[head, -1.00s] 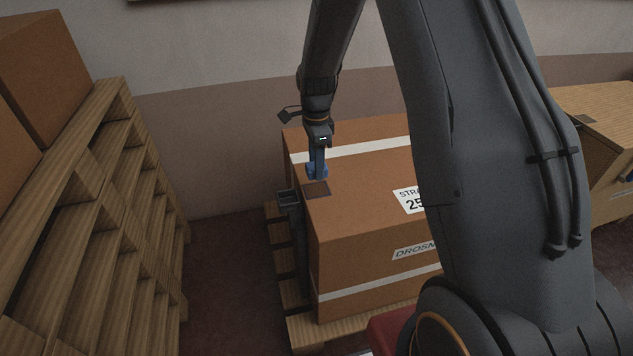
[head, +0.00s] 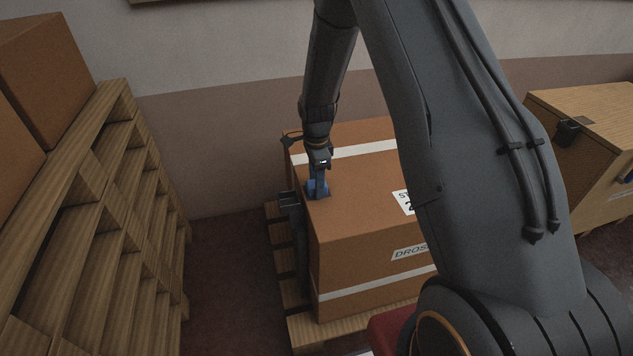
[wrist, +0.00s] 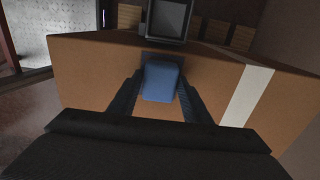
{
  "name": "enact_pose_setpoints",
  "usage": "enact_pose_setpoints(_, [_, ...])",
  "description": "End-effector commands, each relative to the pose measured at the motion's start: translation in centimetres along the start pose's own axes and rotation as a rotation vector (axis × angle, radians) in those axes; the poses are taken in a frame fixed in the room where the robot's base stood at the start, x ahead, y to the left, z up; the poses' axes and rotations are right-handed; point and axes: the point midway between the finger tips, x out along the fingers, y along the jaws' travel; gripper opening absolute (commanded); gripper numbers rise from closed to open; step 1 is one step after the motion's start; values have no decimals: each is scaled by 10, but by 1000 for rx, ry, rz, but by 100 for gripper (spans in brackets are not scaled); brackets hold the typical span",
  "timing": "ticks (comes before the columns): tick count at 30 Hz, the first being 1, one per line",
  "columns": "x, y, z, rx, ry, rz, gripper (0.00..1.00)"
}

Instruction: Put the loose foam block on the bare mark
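The rest is hidden by the block and gripper. I cannot tell whether the block touches the box top.
A dark open-topped holder (head: 289,200) stands against the box's left side, close to my gripper. White straps (head: 345,152) cross the box, which stands on a wooden pallet (head: 310,330). Stacked pallets (head: 105,190) are at left, a wooden crate (head: 590,115) at right.

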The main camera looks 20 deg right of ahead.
Motion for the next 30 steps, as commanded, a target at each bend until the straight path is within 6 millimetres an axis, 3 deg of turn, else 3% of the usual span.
enact_pose_setpoints(2, [0,0,0,0,0,0,57])
enact_pose_setpoints(14, [-8,-1,0,0,0,-3,57])
enact_pose_setpoints(19, [-29,-1,0,0,0,-4,57])
enact_pose_setpoints(30, [-99,-1,0,0,0,-4,57])
